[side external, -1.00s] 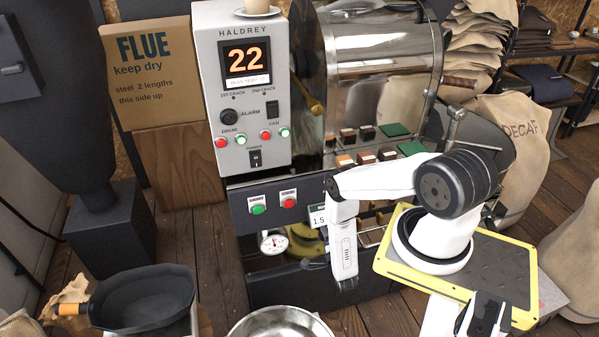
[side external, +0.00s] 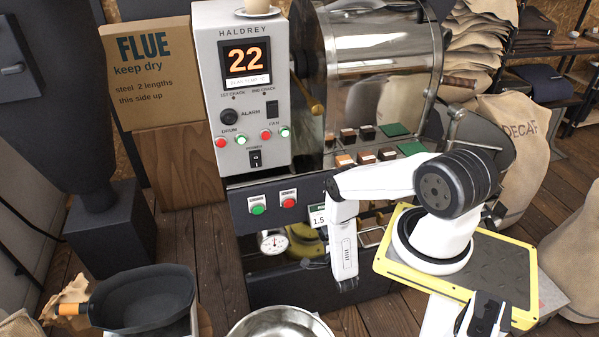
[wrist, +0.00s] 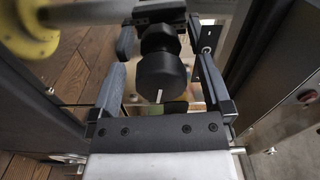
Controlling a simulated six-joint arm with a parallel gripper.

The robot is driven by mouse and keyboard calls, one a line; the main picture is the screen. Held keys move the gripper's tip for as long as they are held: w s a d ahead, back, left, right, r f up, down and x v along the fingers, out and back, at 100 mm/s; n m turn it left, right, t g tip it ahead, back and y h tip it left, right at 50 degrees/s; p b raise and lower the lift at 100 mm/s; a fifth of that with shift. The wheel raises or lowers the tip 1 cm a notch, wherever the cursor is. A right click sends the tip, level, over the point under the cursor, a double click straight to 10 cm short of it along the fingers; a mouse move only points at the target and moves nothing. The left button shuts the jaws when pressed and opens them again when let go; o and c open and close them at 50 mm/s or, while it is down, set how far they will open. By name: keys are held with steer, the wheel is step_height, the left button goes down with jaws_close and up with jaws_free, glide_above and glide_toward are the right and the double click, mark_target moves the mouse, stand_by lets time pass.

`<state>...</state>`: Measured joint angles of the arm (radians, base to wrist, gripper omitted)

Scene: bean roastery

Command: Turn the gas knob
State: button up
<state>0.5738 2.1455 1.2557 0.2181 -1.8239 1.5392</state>
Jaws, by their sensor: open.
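In the wrist view, the gas knob (wrist: 160,72) is a round black knob with a white pointer line on its face. The line points down in the picture, slightly to the left. My gripper (wrist: 160,33) is open, one finger on each side of the knob, with a visible gap at both sides. In the side external view, my gripper (side external: 316,262) is low at the roaster's front, below the green and red buttons. The knob cannot be made out there.
A yellow round part (wrist: 30,38) with a pale shaft is at the wrist view's upper left. In the side external view, a dial gauge (side external: 273,242) sits left of my gripper. A metal bowl (side external: 281,325) and a black pan (side external: 143,298) stand in front.

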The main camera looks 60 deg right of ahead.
steer(key=shift+s+a, duration=0.1)
steer(key=v, duration=0.7)
steer(key=shift+s+a, duration=0.2)
steer(key=shift+s, duration=0.05)
